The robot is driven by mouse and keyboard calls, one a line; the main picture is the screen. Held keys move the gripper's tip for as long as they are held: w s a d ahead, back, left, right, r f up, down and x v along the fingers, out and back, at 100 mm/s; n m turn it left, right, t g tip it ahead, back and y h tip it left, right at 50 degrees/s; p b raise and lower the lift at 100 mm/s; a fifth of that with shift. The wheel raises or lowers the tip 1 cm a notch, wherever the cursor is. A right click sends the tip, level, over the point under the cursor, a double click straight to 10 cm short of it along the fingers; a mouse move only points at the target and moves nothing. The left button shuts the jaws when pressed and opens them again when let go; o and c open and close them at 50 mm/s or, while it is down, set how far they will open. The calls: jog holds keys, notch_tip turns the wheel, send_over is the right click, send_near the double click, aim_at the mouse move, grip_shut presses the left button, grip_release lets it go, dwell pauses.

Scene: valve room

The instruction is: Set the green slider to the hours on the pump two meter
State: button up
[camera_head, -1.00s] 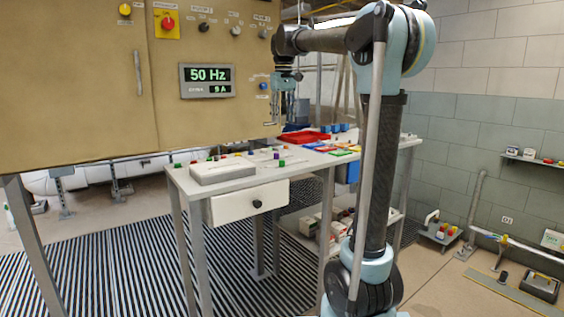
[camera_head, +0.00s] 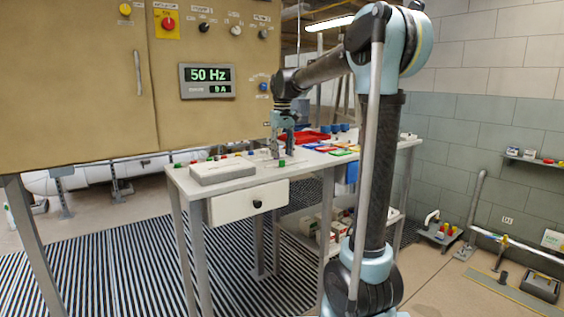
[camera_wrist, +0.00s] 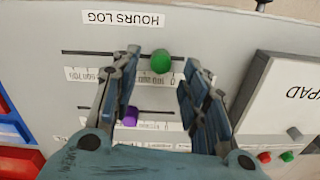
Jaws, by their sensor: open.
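The green slider (camera_wrist: 160,61) is a round green knob on the upper track of the panel marked "HOURS LOG" (camera_wrist: 122,19), which appears upside down in the wrist view. It sits near the right end of its numbered scale (camera_wrist: 90,74). My gripper (camera_wrist: 165,62) is open, its two fingers on either side of the green knob with gaps at both sides. A purple slider (camera_wrist: 130,116) sits on the lower track near the left finger. In the head view my gripper (camera_head: 280,152) points down at the table, near a green knob (camera_head: 282,163). The pump two meter cannot be made out.
A grey keypad box (camera_wrist: 285,105) stands right of the fingers, with red (camera_wrist: 264,157) and green buttons beside it. Blue and red trays (camera_wrist: 15,125) lie at the left. The tan cabinet (camera_head: 90,90) with a "50 Hz" display (camera_head: 207,80) rises left of the table (camera_head: 180,180).

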aim_at(282, 163)
jog(key=shift+f, duration=1.85)
grip_shut()
